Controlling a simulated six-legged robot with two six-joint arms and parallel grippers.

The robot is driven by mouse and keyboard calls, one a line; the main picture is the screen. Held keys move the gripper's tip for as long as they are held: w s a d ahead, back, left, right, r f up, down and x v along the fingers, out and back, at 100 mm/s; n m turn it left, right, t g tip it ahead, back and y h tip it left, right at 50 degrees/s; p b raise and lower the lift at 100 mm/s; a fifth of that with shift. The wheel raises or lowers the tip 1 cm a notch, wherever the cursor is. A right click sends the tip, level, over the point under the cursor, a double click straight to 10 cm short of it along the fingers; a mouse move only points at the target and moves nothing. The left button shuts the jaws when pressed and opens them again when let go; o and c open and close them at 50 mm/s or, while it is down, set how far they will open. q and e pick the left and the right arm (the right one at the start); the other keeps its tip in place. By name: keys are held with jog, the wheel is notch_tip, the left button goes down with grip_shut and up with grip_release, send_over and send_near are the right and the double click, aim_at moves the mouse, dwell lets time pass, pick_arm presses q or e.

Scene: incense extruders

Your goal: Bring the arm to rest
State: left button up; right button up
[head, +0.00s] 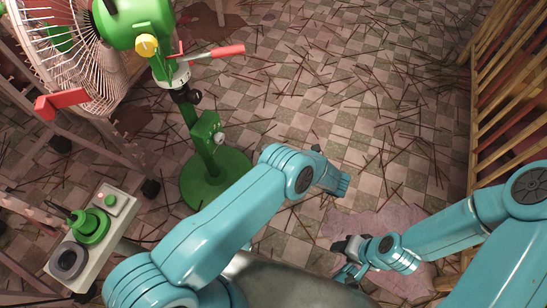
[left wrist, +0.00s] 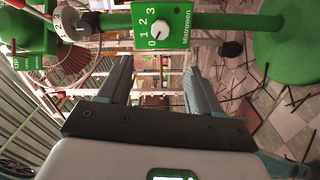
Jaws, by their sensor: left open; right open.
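My left arm (head: 225,215) comes in from the left in the head view, bends at the elbow and ends over the tiled floor. Its fingers cannot be made out there. In the left wrist view my left gripper (left wrist: 160,82) is open, with nothing between its two grey fingers. My right arm (head: 455,230) comes in from the right and reaches low toward the middle. My right gripper (head: 345,258) is open above the floor, and I see nothing held in it. The two arms are apart.
A green fan (head: 135,22) on a green stand (head: 215,175) stands at upper left. Its speed box (left wrist: 163,27) lies beyond my left fingers. A control box (head: 118,203) is at lower left. A wooden slatted rack (head: 510,90) lines the right. Thin sticks litter the floor (head: 330,75).

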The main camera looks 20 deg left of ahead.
pick_arm(q)
jog(key=shift+d, duration=0.55)
